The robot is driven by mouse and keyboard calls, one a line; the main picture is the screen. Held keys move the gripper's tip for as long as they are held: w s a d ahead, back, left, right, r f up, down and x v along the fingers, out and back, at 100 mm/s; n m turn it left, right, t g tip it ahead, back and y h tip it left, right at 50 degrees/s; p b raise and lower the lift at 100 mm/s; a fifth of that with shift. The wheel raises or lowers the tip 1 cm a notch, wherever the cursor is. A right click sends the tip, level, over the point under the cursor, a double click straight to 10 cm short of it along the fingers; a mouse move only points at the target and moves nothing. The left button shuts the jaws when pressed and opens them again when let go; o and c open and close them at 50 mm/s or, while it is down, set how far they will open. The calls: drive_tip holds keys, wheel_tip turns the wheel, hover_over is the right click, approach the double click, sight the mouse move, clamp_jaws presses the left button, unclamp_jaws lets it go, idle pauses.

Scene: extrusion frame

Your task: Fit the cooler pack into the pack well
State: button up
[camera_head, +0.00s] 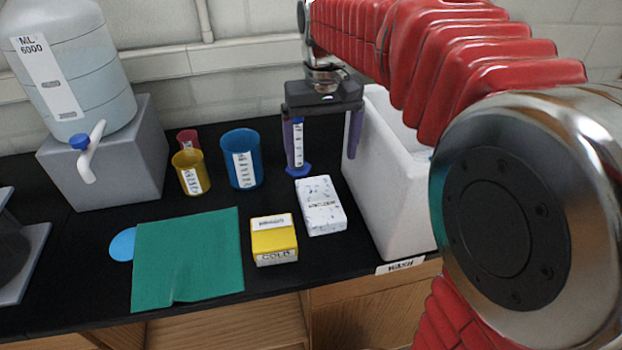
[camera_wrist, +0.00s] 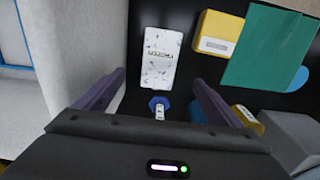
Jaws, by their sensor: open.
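I cannot make out a pack well.
A slim cylinder with a blue base (camera_head: 298,169) stands close by my left finger. Blue (camera_head: 242,160), yellow (camera_head: 191,173) and red (camera_head: 187,140) beakers stand left of it. A green cloth (camera_head: 187,260) lies front left. A large water jug (camera_head: 70,75) stands back left.

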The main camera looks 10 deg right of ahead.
drive_tip(key=shift+w, duration=0.35)
drive_tip(key=shift+f, duration=0.15)
hover_over(320, 199)
wheel_tip(320, 199, down, 8)
drive_tip(key=shift+w+f, duration=0.1)
drive_tip(key=shift+f, duration=0.15)
drive_tip(key=shift+f, duration=0.1)
idle(0.3)
drive_tip(key=shift+f, duration=2.5)
drive_tip(key=shift+c, duration=0.5)
